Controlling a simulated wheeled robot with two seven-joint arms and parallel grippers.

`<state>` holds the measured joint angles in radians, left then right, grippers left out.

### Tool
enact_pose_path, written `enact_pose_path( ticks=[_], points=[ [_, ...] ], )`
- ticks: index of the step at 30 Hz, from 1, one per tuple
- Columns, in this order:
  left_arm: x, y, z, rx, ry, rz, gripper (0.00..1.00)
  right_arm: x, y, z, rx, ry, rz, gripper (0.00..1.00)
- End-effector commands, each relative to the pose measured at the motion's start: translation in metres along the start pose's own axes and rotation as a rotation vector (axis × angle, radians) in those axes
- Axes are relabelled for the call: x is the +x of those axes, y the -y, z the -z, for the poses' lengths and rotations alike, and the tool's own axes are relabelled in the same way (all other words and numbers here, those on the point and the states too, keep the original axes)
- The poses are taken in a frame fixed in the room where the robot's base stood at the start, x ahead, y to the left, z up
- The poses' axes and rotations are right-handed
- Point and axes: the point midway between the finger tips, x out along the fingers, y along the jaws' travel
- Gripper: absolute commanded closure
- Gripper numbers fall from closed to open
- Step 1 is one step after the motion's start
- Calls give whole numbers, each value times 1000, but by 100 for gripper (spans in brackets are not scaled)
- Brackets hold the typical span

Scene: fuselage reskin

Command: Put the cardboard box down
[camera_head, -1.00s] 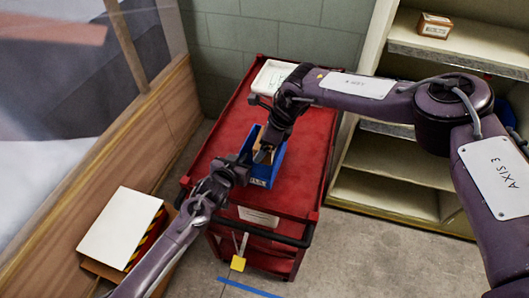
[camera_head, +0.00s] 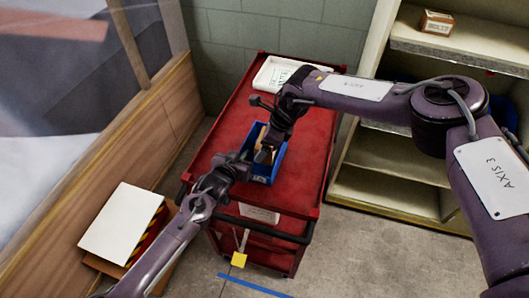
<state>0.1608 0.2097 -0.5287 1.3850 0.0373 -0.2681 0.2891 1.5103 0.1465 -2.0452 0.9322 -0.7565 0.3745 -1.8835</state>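A small brown cardboard box (camera_head: 437,22) sits on the upper shelf at the top right. A blue bin (camera_head: 262,178) stands on the red cart, with something brown, cardboard-like (camera_head: 259,135), partly showing inside. My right gripper (camera_head: 266,152) points down into the bin, over the brown thing; its fingers are dark and partly hidden, so its hold is unclear. My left gripper (camera_head: 243,162) is at the left edge of the bin, close to it; whether it touches the bin or is open or shut cannot be told.
The red cart (camera_head: 312,170) has free top around the bin and a white tray (camera_head: 270,73) at its back. Beige shelves (camera_head: 385,190) stand at right. A white-topped stack (camera_head: 120,222) is on the floor at left, beside a wooden-framed panel (camera_head: 120,140). The floor at front right is clear.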

Motion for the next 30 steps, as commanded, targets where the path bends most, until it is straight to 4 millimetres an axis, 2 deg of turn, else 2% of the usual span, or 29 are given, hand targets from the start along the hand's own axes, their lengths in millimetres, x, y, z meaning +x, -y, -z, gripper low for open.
enact_pose_path(
  ticks=[9, 23, 24, 27, 30],
  points=[
    [0, 0, 1, 0, -2, 0, 100, 40, 0, 16, 0, 2, 0, 57],
    [0, 0, 1, 0, -2, 0, 100, 48, 0, 19, -2, 2, 1, 57],
    [0, 0, 1, 0, -2, 0, 100, 49, 0, 20, -2, 1, 0, 11],
    [0, 0, 1, -1, -2, 0, 100, 48, 0, 20, -2, 1, 0, 0],
    [0, 0, 1, -1, -3, 0, 100, 48, 0, 20, -1, 1, 0, 0]
  ],
)
